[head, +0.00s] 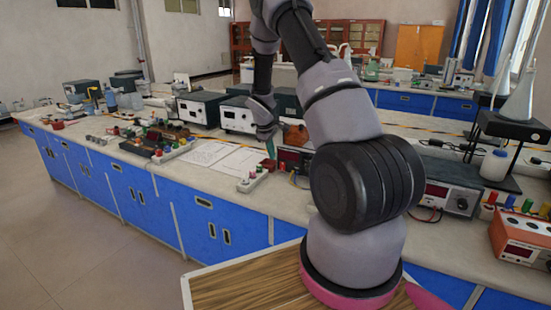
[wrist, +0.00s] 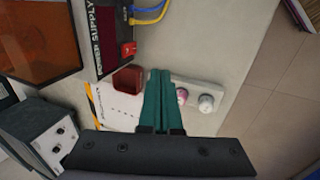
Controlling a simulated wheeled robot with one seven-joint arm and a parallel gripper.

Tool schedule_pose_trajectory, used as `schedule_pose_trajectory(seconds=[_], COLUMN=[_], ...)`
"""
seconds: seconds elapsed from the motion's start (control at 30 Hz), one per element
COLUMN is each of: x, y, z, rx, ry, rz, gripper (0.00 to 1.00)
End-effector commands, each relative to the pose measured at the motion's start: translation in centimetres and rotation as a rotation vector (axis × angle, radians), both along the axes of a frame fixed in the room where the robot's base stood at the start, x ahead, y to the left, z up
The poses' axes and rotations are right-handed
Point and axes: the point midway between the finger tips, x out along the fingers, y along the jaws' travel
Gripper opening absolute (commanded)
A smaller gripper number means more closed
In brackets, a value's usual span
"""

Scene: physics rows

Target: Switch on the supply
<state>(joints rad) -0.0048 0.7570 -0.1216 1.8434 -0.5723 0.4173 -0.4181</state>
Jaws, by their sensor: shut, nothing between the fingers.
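The power supply (wrist: 98,40) is a dark unit with its name in white letters, at the top of the wrist view. A small red part (wrist: 128,49), perhaps its switch, sits at its lower right corner. The supply also shows in the head view (head: 293,158), partly behind my arm. My gripper (wrist: 160,72) has teal fingers, closed together and empty. The fingertips appear just right of a dark red block (wrist: 128,79) and below the red part in the wrist view; contact cannot be told. In the head view my gripper (head: 271,150) points down over the bench beside the supply.
A white strip with round terminals (wrist: 207,103) lies beside the fingers. Blue and yellow wires (wrist: 150,14) run from the supply. White papers (head: 222,157) and boxed instruments (head: 240,117) stand left on the bench (head: 215,180). Another meter (head: 450,197) stands right of my arm.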

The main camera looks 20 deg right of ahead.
Motion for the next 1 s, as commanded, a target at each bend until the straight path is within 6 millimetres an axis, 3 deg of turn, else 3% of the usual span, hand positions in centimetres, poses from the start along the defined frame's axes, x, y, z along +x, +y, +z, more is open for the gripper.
schedule_pose_trajectory(seconds=[0.33, 0.8, 1.0], x=[0.3, 2.1, 3.9], y=[-0.3, -2.7, -5.0], z=[-0.6, -9.4, -9.6], rx=[0.0, 0.0, 0.001], ry=[-0.003, -0.002, -0.006], rz=[-0.001, -0.001, -0.005], gripper=[0.0, 0.0, 0.0])
